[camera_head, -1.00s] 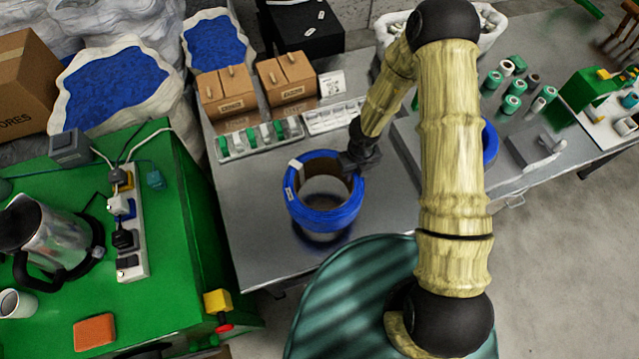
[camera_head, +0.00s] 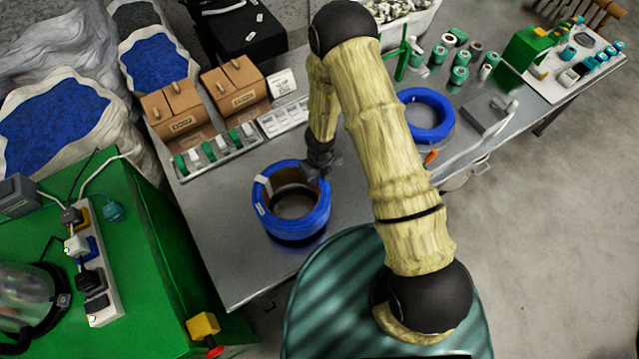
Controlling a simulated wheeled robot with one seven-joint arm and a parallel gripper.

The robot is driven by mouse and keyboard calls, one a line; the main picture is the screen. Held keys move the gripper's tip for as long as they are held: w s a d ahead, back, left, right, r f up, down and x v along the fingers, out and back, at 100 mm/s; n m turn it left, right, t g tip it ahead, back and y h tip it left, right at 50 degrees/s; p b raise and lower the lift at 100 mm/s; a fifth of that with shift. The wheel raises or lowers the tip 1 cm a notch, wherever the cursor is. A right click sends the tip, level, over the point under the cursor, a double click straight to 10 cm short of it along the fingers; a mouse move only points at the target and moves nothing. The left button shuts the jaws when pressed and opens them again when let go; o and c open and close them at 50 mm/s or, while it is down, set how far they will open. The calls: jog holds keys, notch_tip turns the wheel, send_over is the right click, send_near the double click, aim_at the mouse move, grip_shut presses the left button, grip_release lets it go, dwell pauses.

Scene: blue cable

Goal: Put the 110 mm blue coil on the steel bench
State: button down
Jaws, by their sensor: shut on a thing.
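A blue coil (camera_head: 283,223) with pale labels and a brown inner wall is over the front left part of the steel bench (camera_head: 235,255). My gripper (camera_head: 322,168) is shut on its upper right rim. A dark shadow lies close under the coil; I cannot tell whether it touches the bench. No size marking is readable on either coil. The fingertips are small and partly hidden against the rim.
Brown boxes (camera_head: 235,90) and a tray of green and white spools (camera_head: 215,150) stand behind the held coil. A green cabinet (camera_head: 150,215) with a power strip (camera_head: 95,275) is at left. Green spools (camera_head: 459,75) stand back right. Bench is bare left of the coil.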

notch_tip(320, 180, down, 4)
jog(key=shift+f+b, duration=0.1)
jog(key=shift+b, duration=1.1)
jog(key=c, duration=1)
grip_release()
jog(key=shift+c, duration=0.2)
jog(key=shift+r, duration=0.2)
jog(key=shift+w+r+p, duration=0.1)
jog(key=shift+r+p, duration=0.4)
jog(key=shift+r, duration=0.05)
notch_tip(320, 180, up, 10)
jog(key=p, duration=0.5)
jog(key=shift+r, duration=0.35)
